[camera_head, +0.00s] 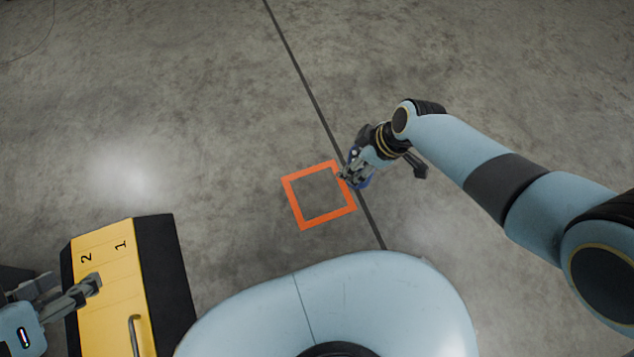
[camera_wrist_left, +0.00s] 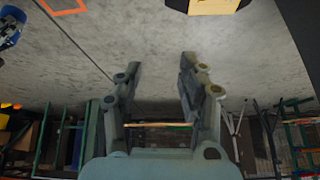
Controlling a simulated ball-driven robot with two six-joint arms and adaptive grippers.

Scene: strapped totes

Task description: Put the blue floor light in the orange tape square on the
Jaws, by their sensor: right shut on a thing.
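The orange tape square (camera_head: 293,204) lies empty on the grey floor in the middle of the head view; part of it shows at the top of the left wrist view (camera_wrist_left: 66,11). My right gripper (camera_head: 350,177) is shut on the blue floor light (camera_head: 364,183), at the right side of the square. The gripper hides most of the light, and I cannot tell whether it touches the floor. My left gripper (camera_head: 92,286) appears over the yellow case at the lower left. Its fingers are apart and empty in the left wrist view (camera_wrist_left: 160,75).
A yellow and black case (camera_head: 118,262) marked 1 and 2, with a handle, stands at the lower left. A dark line (camera_head: 300,80) crosses the floor past the square's right side. The floor beyond is clear. Racks and frames (camera_wrist_left: 285,140) show low in the left wrist view.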

